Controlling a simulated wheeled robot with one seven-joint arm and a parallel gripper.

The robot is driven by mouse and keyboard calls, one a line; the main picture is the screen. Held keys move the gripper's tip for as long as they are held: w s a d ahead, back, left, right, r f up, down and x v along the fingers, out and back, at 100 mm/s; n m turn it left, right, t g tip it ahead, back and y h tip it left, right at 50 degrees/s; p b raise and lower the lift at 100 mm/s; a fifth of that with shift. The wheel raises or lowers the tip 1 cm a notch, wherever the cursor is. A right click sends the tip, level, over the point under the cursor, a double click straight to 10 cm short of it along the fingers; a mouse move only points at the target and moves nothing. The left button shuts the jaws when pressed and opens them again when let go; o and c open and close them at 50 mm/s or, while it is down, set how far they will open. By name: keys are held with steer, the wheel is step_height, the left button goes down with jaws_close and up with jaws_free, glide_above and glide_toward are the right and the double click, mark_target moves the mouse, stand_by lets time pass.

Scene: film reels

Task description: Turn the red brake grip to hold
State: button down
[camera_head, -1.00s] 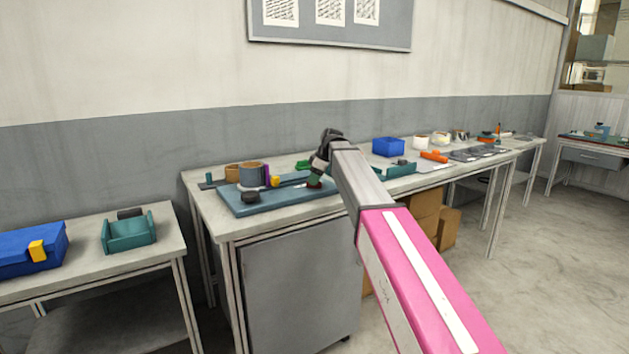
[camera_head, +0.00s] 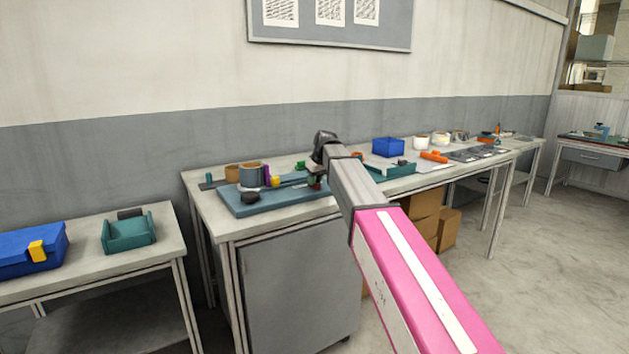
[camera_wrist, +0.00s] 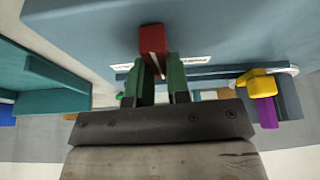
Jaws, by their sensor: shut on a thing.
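The red brake grip (camera_wrist: 153,40) stands out from the blue-grey base board (camera_wrist: 225,25) in the wrist view. A pale line runs down its face. The green fingers of my gripper (camera_wrist: 161,78) reach to the grip and are shut on it; the exact contact is partly hidden by the fingers. White labels (camera_wrist: 190,61) lie on both sides of the grip, too small to read. In the head view my gripper (camera_head: 316,182) is at the right end of the blue board (camera_head: 250,204), and the grip is hardly visible there.
In the wrist view a yellow part (camera_wrist: 257,83) and a purple part (camera_wrist: 267,112) are at the right, and a teal tray (camera_wrist: 50,75) at the left. A blue bin (camera_head: 388,147) stands farther along the table.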

steer(key=m+h, duration=0.1)
steer(key=m, duration=0.1)
steer(key=m+h, duration=0.1)
steer(key=m, duration=0.2)
steer(key=shift+s+a+f+t, duration=0.1)
steer(key=shift+a+f+t, duration=0.1)
steer(key=shift+t, duration=0.1)
steer(key=shift+m+h, duration=0.9)
steer(key=shift+m, duration=1.6)
steer(key=shift+d, duration=0.1)
steer(key=c, duration=1.1)
jaws_free()
steer(key=shift+d+f, duration=0.1)
steer(key=shift+d, duration=0.05)
